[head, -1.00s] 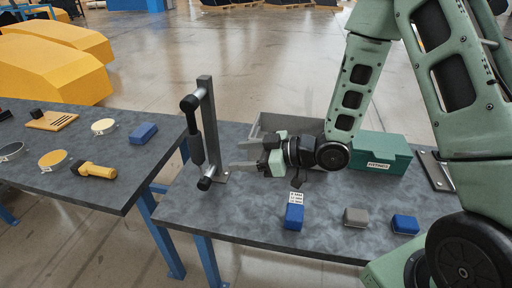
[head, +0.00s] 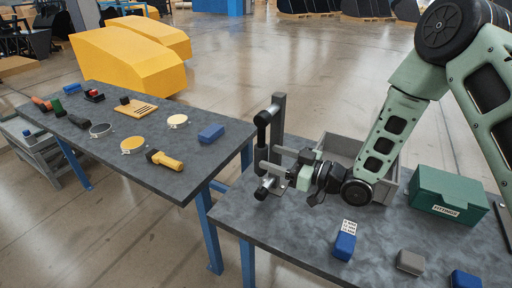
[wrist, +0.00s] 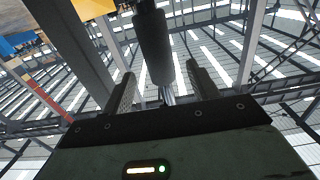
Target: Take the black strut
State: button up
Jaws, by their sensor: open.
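The black strut (head: 262,133) stands upright on a dark metal post (head: 279,119), held between an upper and a lower mount at the left end of the near table. My gripper (head: 268,158) points left at it and is open, and its fingers partly hide the strut's lower part. In the wrist view the strut's thick black body (wrist: 154,48) and thin shiny rod lie in the gap between the two fingers of my gripper (wrist: 162,88). The fingers look apart from it; exact depth is hard to tell.
A grey open bin (head: 340,146) stands behind my gripper, with a green box (head: 447,195) to its right. A blue block (head: 345,246) and a grey block (head: 410,262) lie nearer the front edge. The left table (head: 200,160) holds several small parts.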

aim_at(255, 152)
jog(key=p+x, duration=0.1)
jog(key=x, duration=0.5)
jog(key=shift+w+a, duration=0.1)
jog(key=shift+a, duration=0.1)
jog(key=c, duration=1.2)
